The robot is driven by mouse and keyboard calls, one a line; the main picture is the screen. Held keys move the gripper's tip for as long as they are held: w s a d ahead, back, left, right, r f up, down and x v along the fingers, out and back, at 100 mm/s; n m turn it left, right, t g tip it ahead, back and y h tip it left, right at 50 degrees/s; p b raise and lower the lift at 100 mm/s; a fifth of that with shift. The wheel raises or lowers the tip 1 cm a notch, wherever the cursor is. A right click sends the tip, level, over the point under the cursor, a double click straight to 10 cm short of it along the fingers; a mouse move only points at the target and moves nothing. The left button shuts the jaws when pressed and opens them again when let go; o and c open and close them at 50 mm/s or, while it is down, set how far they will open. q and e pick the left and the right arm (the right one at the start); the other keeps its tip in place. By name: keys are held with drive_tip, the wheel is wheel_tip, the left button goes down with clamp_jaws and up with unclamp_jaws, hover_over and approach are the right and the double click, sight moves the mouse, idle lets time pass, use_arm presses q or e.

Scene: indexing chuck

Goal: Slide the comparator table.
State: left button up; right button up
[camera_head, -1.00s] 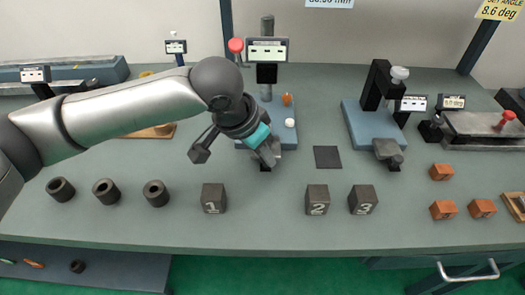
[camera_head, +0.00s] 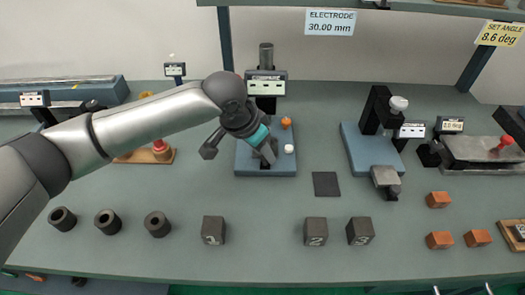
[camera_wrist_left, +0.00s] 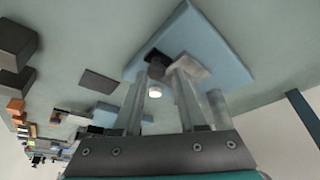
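The comparator stand is probably the pale blue base (camera_head: 246,168) with a dark column and a small display (camera_head: 266,76). My left gripper (camera_head: 266,153) is over its front part, and a small dark block shows just below the fingertips. In the left wrist view the two fingers (camera_wrist_left: 158,98) stand apart, with a dark cylinder (camera_wrist_left: 157,68) seen between them and a light grey block (camera_wrist_left: 194,66) by the right finger. Whether the fingers touch either is unclear. The table of the stand is largely hidden by my gripper. My right gripper is not in view.
An orange knob (camera_head: 286,122) and a white knob (camera_head: 289,148) sit on the base's right side. A second blue stand (camera_head: 360,153) is further right. Numbered cubes, including cube 1 (camera_head: 213,230), and dark rings (camera_head: 158,224) lie in front, with open bench between.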

use_arm(q)
drive_tip(key=shift+o, duration=1.3)
drive_tip(key=shift+s, duration=0.1)
drive_tip(key=p+v, duration=0.3)
drive_tip(key=v, duration=1.2)
drive_tip(key=shift+r, duration=0.15)
